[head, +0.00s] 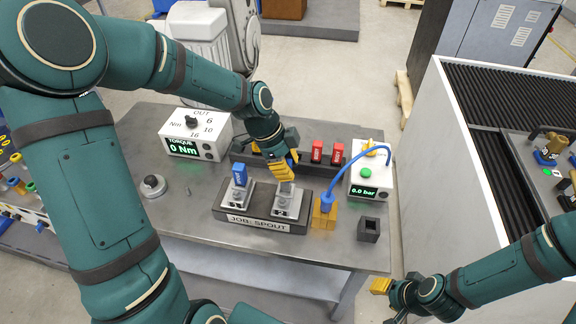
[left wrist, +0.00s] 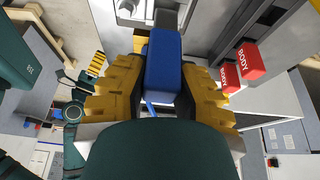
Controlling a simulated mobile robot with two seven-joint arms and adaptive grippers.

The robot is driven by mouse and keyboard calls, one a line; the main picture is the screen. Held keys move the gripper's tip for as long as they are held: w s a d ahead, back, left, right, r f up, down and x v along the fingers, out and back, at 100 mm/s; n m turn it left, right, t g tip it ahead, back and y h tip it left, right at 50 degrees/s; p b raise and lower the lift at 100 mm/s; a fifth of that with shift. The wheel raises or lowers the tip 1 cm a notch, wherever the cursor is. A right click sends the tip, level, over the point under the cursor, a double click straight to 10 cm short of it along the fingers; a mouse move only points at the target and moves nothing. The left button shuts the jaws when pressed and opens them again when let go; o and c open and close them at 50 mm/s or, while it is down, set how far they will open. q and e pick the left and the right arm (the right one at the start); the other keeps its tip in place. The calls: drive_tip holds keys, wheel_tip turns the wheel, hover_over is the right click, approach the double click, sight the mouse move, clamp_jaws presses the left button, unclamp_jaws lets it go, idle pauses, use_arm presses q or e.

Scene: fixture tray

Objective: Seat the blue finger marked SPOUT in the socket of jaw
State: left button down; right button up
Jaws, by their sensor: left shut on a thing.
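My left gripper (head: 284,171) is shut on a blue finger, which shows between the yellow fingertips in the left wrist view (left wrist: 164,72). Its marking is not readable there. The gripper is over the right jaw (head: 288,204) of the fixture; a grey end shows below the fingertips, and I cannot tell whether it is in the socket. Another blue finger (head: 239,174) stands upright in the left jaw (head: 236,198). The fixture tray (head: 258,223) is labelled JOB: SPOUT. My right gripper (head: 381,286) is at the lower right, off the table; its opening is unclear.
Red fingers (head: 317,150) stand in a dark rack behind the jaws; one reads BODY in the left wrist view (left wrist: 250,61). A torque box (head: 195,134) is at left, a pressure box (head: 368,182) with a blue hose at right. A dark square holder (head: 368,229) stands at front right.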

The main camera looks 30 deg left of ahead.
use_arm(q)
drive_tip(key=shift+f+b, duration=1.5)
drive_tip(key=shift+f, duration=0.55)
drive_tip(key=c, duration=0.8)
unclamp_jaws()
drive_tip(key=v, duration=1.2)
